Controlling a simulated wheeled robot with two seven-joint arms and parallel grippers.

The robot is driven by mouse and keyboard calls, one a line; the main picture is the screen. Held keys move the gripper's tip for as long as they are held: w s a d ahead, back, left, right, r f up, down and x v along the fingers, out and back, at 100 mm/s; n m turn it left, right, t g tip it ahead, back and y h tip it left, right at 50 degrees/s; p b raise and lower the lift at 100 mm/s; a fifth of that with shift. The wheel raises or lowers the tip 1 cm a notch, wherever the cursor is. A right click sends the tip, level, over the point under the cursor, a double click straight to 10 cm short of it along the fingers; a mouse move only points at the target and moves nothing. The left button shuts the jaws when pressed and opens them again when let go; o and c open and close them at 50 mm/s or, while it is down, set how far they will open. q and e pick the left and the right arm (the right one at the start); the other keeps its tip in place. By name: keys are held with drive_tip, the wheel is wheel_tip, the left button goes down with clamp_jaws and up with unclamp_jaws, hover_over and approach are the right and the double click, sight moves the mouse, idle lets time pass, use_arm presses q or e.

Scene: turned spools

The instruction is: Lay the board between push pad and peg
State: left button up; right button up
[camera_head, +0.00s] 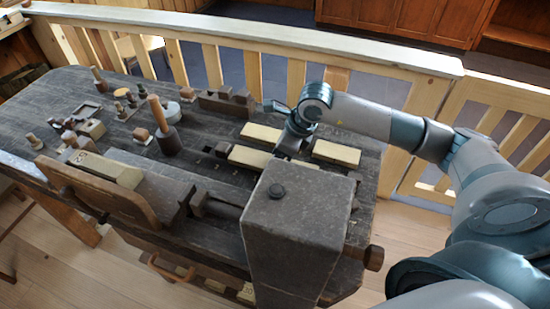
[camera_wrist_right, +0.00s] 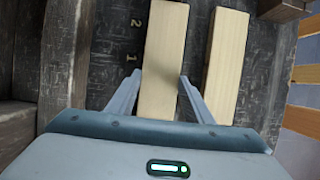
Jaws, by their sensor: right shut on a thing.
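My right gripper (camera_head: 285,152) reaches over the bench from the right. In the right wrist view its two fingers (camera_wrist_right: 160,76) are shut on the long sides of a pale board (camera_wrist_right: 165,45). In the head view this board (camera_head: 248,157) is partly hidden behind the gripper. I cannot tell whether it rests on the bench or is slightly lifted. A second pale board (camera_wrist_right: 228,60) lies parallel to its right, apart from it. I cannot surely pick out the push pad or the peg. My left gripper is not in view.
The dark bench (camera_head: 215,178) carries more pale boards (camera_head: 336,153) (camera_head: 261,133). A large grey-brown block (camera_head: 290,215) stands at the front. A mallet-like tool (camera_head: 167,138) and several small turned pieces crowd the left. A railing (camera_head: 330,45) runs behind.

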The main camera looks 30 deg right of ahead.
idle(0.4)
drive_tip(key=shift+b, duration=0.3)
idle(0.3)
drive_tip(key=o, duration=1.6)
drive_tip(key=shift+r, duration=0.1)
drive_tip(key=shift+r+p, duration=0.55)
drive_tip(key=shift+r, duration=0.5)
drive_tip(key=shift+r+p, duration=1.3)
drive_tip(key=shift+r, duration=1.6)
